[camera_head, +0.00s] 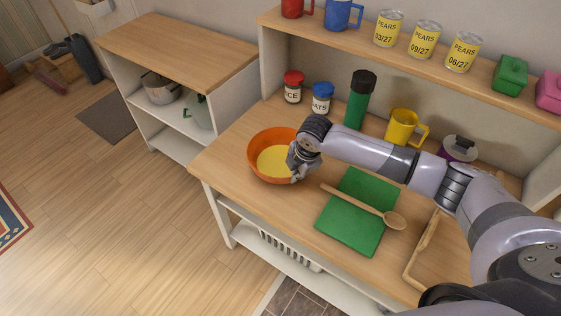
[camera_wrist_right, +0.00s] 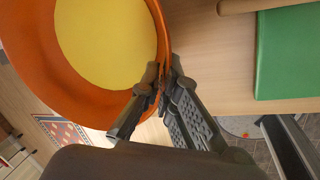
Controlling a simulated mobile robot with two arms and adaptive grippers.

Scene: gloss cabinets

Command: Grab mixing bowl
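The mixing bowl (camera_head: 266,140) is orange with a flat yellow area inside and stands upright on the wooden worktop (camera_head: 233,148). My right gripper (camera_head: 296,171) is at the bowl's right side, pointing down at the rim. In the right wrist view the bowl (camera_wrist_right: 28,52) fills the upper left. There the right gripper's fingertips (camera_wrist_right: 163,82) close together on the rim, one finger on the inner side and one on the outer side. The fingers hide a short piece of the rim. My left gripper is not in view.
A green board (camera_head: 345,232) with a wooden spoon (camera_head: 362,204) lies right of the bowl. Behind stand a red-lidded jar (camera_head: 293,88), a blue-lidded jar (camera_head: 322,99), a green bottle (camera_head: 359,103) and a yellow mug (camera_head: 402,127). A raised shelf (camera_head: 420,70) runs along the back.

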